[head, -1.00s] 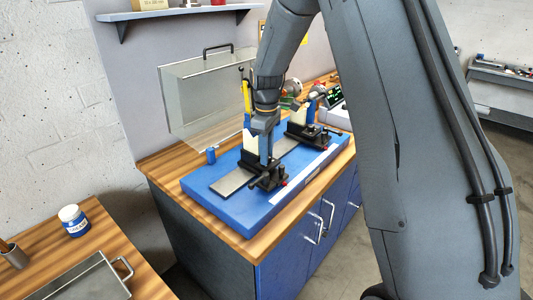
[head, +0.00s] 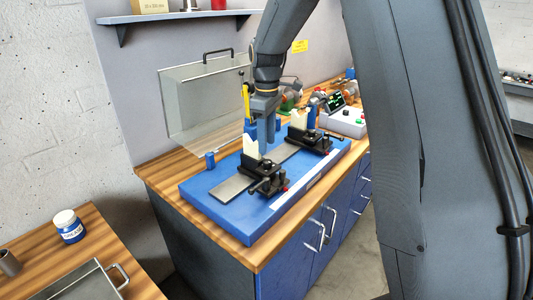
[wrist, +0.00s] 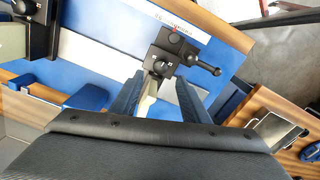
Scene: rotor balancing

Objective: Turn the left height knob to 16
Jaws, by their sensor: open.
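The left stand (head: 266,177) is a black block with knobs, a lever and a cream V-shaped piece, on the blue base plate (head: 215,198). It also shows in the wrist view (wrist: 168,52), with a round black knob (wrist: 175,40) near a red mark and a ball-ended lever (wrist: 213,70). The knob's reading is too small to make out. My gripper (head: 271,142) hangs behind and above the left stand, apart from it. In the wrist view its two fingers (wrist: 157,95) are spread with nothing gripped; the cream piece shows between them.
The right stand (head: 312,138) is close on the right. A clear guard panel (head: 195,105) rises at the back. A control box (head: 346,120) stands at the right end.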

